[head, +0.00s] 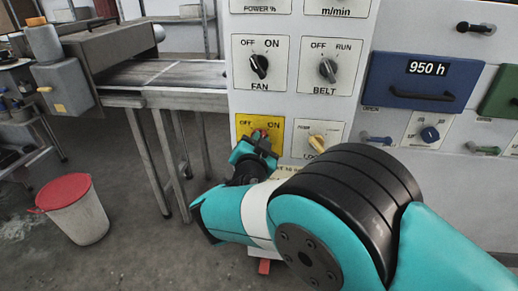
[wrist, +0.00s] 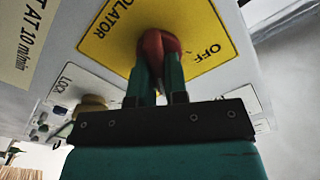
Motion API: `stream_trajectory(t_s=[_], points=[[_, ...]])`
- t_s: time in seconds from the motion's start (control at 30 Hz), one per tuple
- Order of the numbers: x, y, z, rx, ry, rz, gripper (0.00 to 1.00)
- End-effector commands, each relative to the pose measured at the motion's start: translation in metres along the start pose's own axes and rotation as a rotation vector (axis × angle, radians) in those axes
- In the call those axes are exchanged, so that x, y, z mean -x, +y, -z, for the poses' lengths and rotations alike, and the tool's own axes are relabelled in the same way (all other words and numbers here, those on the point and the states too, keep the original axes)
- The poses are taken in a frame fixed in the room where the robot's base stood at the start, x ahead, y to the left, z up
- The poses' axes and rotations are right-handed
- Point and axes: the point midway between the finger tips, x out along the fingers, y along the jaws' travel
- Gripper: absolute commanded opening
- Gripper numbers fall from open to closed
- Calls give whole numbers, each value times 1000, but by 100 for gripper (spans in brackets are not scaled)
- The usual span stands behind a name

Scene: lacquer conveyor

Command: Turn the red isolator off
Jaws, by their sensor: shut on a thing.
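The red isolator knob (wrist: 152,45) sits on a yellow plate (wrist: 108,35) lettered ISOLATOR and OFF in the wrist view, where the lettering appears upside down. In the head view the yellow plate (head: 243,122) is low on the white panel, marked OFF at left and ON at right. The red knob (head: 263,132) shows only partly there behind my gripper (head: 258,143). In the wrist view my gripper (wrist: 158,66) has one finger on each side of the knob and is shut on it. The fingers hide part of the knob, so its exact setting is hard to tell.
The FAN knob (head: 259,65) and BELT knob (head: 328,69) are above on the panel. A yellowish LOCK knob (head: 318,142) is close to the right of the plate. A blue drawer (head: 420,80) is at right. A red-lidded bin (head: 78,216) stands on open floor at left.

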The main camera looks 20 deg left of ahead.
Motion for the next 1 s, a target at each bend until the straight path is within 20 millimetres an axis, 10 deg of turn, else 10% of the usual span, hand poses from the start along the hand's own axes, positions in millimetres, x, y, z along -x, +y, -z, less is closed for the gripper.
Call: stream_trajectory(t_s=[1.0], points=[[0,-3,-4,967,-3,-3,0]])
